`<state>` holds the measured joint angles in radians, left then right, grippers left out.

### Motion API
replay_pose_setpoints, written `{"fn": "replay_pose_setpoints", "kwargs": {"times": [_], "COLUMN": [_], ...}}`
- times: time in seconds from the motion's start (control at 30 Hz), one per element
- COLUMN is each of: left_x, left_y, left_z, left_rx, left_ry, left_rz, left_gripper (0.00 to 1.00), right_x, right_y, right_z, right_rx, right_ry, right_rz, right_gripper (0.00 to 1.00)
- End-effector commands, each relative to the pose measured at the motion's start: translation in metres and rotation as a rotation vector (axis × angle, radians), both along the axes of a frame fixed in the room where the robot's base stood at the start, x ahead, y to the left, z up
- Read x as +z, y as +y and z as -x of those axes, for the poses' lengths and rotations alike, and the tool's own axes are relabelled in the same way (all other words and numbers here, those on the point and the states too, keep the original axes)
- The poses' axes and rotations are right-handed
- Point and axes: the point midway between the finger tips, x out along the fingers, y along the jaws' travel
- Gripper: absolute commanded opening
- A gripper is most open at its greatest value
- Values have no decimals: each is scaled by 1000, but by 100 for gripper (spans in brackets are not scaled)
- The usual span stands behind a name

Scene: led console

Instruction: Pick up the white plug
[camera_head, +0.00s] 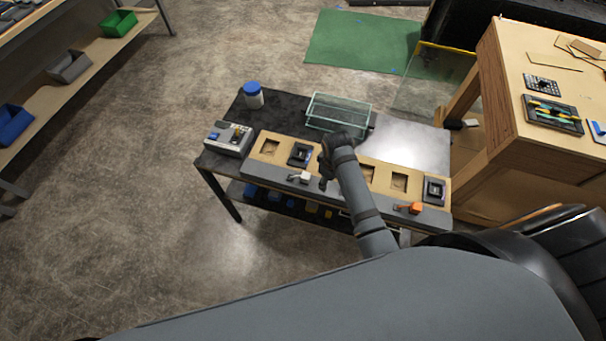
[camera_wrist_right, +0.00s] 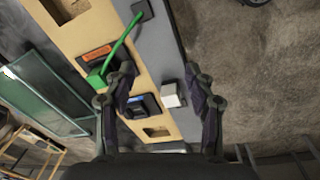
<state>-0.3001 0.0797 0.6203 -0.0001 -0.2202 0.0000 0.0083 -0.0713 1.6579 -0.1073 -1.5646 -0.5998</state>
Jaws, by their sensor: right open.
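The white plug (camera_head: 305,177) rests on the grey front strip of the console (camera_head: 270,166), left of my right gripper (camera_head: 324,176) in the head view. In the right wrist view the white plug (camera_wrist_right: 171,95) lies between the two spread fingers of my right gripper (camera_wrist_right: 160,74), nearer the right finger. The gripper is open and empty, and I see no finger touching the plug. How high the fingers are above it I cannot tell. My left gripper is not in view.
An orange plug (camera_head: 415,208) is farther right on the strip. A green plug (camera_wrist_right: 97,78) with a green cable is near the left finger. A glass box (camera_head: 338,112), a blue-lidded jar (camera_head: 253,96) and a grey control box (camera_head: 229,139) share the table.

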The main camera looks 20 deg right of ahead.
Motion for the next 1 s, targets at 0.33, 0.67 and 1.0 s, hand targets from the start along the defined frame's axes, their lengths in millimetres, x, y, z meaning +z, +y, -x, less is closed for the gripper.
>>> {"fn": "replay_pose_setpoints", "kwargs": {"times": [0.33, 0.67, 1.0], "left_x": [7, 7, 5], "left_y": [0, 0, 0], "left_z": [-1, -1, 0], "left_rx": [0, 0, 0], "left_ry": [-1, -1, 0], "left_rz": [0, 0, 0], "left_gripper": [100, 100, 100], "right_x": [35, 3, -21], "right_y": [55, 56, 56], "right_z": [-64, -64, -64], "right_rx": [373, 387, 385], "right_ry": [104, 111, 106], "right_rz": [-17, -17, -17], "right_gripper": [55, 55, 55]}}
